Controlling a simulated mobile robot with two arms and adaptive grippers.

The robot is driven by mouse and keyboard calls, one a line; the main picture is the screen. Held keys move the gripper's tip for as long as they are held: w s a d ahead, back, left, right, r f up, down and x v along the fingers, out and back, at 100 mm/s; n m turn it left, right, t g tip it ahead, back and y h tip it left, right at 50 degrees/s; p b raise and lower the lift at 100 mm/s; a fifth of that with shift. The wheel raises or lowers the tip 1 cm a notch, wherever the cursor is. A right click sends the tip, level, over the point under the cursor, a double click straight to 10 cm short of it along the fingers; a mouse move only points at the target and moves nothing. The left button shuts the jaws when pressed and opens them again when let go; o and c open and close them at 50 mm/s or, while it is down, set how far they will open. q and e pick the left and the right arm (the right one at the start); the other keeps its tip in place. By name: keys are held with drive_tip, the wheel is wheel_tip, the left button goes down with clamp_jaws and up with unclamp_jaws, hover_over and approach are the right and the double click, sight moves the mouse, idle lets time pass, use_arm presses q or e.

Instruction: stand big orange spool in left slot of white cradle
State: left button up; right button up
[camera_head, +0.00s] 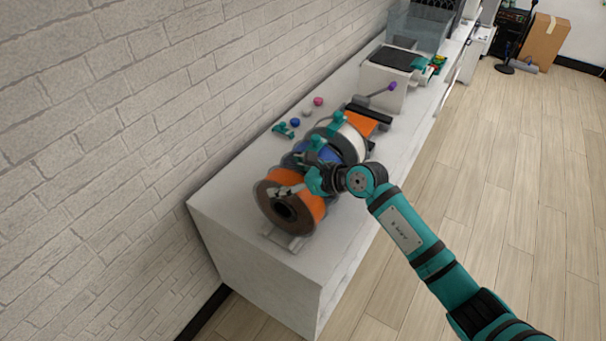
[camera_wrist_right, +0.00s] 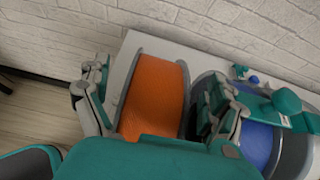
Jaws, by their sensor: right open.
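The big orange spool (camera_head: 312,204) stands upright at the near end of the bench, its dark-hubbed flange facing the camera. It also shows in the right wrist view (camera_wrist_right: 155,95), its orange winding between the two fingers. A pale piece of the white cradle (camera_head: 287,241) shows under the spool; the slot itself is hidden. My right gripper (camera_head: 310,184) is open at the top of the spool, with one finger beside each flange. I cannot tell whether the fingers touch it. My left gripper is not in view.
A blue spool (camera_wrist_right: 260,143) stands close beside the orange one, with a white spool (camera_head: 355,144) behind it. Teal parts rise above these spools. Small coloured balls (camera_head: 295,122) lie near the wall. A white machine (camera_head: 385,82) stands farther along the bench (camera_head: 225,205).

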drive_tip(key=v, duration=1.1)
drive_tip(key=s+a+r+m+t+y, duration=0.3)
drive_tip(key=a+r+m+y, duration=0.15)
drive_tip(key=r, duration=0.35)
drive_tip(key=d+r+m+t+h, duration=0.2)
drive_tip(key=d+r+m+t, duration=0.5)
drive_tip(key=m, duration=0.5)
drive_tip(key=s+d+f+m+t+h, duration=0.1)
drive_tip(key=d+f+m+t+h, duration=0.3)
drive_tip(key=d+m+h, duration=0.7)
drive_tip(key=s+d+f+m+g+h, duration=0.2)
drive_tip(key=s+f+m+g, duration=0.4)
drive_tip(key=f, duration=0.3)
drive_tip(key=s+d+f+m+g+h, duration=0.1)
drive_tip(key=s+f+m+g+h, duration=0.1)
drive_tip(key=s+f+m+g, duration=0.55)
drive_tip(key=s+a+f+m+g+y, duration=0.3)
drive_tip(key=s+a+f+m+g, duration=0.1)
drive_tip(key=s+f, duration=0.75)
wheel_tip(320, 180, down, 26)
drive_tip(key=s+g+b, duration=0.1)
drive_tip(key=s+g, duration=0.1)
drive_tip(key=s, duration=0.1)
drive_tip(key=s+d+f, duration=0.3)
drive_tip(key=s+f, duration=1.2)
drive_tip(key=shift+s+f+n+g+b, duration=0.3)
drive_tip(key=shift+s+f+g+b, duration=0.05)
drive_tip(key=shift+s+f, duration=0.05)
